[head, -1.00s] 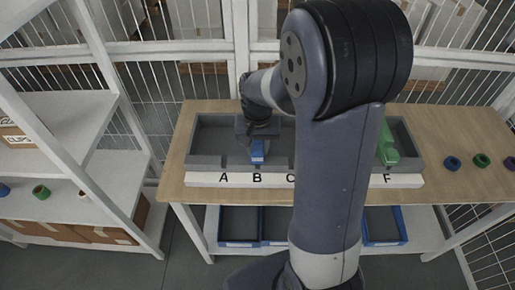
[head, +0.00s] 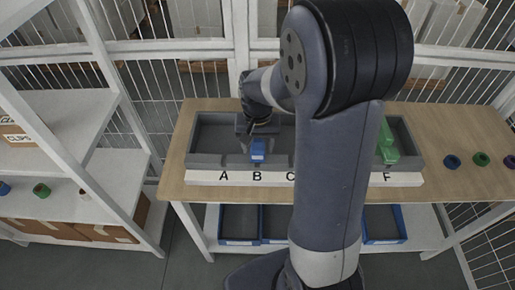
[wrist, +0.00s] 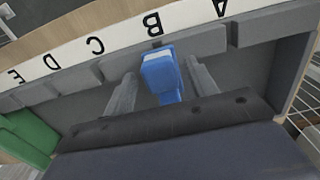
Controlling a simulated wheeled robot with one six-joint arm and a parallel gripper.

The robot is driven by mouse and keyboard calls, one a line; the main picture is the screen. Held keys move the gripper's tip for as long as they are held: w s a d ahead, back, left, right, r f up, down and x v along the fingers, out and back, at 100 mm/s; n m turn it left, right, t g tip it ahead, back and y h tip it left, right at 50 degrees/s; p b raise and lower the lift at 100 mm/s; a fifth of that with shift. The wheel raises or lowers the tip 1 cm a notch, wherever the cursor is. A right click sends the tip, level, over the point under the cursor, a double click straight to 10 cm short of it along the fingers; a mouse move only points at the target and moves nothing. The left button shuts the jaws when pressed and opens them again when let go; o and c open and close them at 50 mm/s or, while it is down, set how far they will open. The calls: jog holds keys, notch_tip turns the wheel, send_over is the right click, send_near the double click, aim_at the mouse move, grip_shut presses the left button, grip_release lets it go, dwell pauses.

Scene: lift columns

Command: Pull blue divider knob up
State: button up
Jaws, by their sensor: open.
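The blue divider knob (head: 257,150) stands at the letter B on the front of the grey tray (head: 213,160). In the wrist view the blue divider knob (wrist: 161,72) lies between the two fingers, with a visible gap on each side. My gripper (head: 256,138) is above and behind the knob in the head view. In the wrist view my gripper (wrist: 160,88) is open, and its fingers straddle the blue piece without visibly touching it. The lower part of the blue divider is hidden by the gripper body.
A green divider (head: 387,146) sits in the tray near F. Blue bins (head: 239,224) stand on the shelf below. My arm hides the middle of the tray.

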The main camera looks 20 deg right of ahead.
aim_at(258, 146)
notch_tip(258, 146, up, 9)
jog(key=p, duration=0.7)
jog(key=shift+f, duration=0.1)
notch_tip(258, 146, down, 9)
jog(key=b, duration=0.7)
jog(key=shift+r, duration=0.2)
dwell(0.4)
